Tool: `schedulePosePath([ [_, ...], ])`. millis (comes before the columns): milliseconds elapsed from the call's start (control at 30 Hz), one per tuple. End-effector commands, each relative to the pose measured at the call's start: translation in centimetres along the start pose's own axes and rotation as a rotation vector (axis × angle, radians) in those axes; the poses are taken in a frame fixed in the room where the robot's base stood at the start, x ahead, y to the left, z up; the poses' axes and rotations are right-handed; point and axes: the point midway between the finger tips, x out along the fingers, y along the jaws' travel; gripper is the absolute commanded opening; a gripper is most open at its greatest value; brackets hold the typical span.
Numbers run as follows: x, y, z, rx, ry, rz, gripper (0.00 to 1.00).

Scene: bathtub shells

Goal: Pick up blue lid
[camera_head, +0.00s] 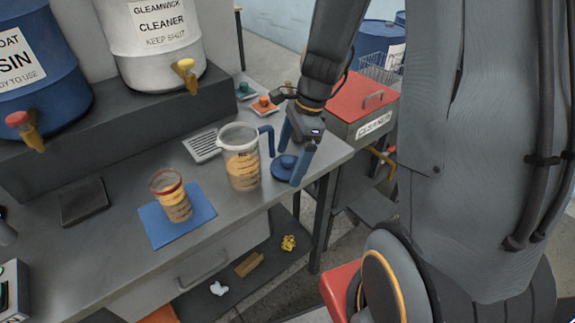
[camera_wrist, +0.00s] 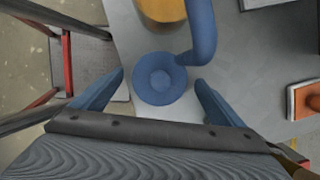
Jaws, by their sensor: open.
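The blue lid (camera_head: 284,166) is a small round disc with a raised knob, lying on the grey bench near its right end. It also shows in the wrist view (camera_wrist: 160,78), just ahead of and between the fingertips. My gripper (camera_head: 294,158) is open above the lid, with one blue finger on each side. In the wrist view my gripper (camera_wrist: 160,88) holds nothing. The lid appears apart from both fingers. How high the fingertips are above the bench is hard to tell.
A clear pitcher (camera_head: 241,160) with a blue handle (camera_wrist: 200,35) stands close beside the lid. A red-rimmed jar (camera_head: 171,196) stands on a blue mat (camera_head: 154,226). An orange-topped button box (camera_head: 264,103) and a red cleaner cabinet (camera_head: 358,98) are behind. The bench edge is near.

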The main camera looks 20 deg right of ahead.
Motion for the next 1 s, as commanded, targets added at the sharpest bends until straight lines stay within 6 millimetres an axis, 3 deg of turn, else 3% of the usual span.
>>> schedulePosePath([
  [100,0.0,0.0,0.0,-0.001,0.0,0.0,0.92],
  [367,0.0,0.0,0.0,-0.001,0.0,0.0,0.49],
  [933,-0.9,0.0,0.2,-0.001,0.0,0.0,0.48],
  [1000,-0.9,1.1,-0.2,0.001,0.0,0.001,0.48],
])
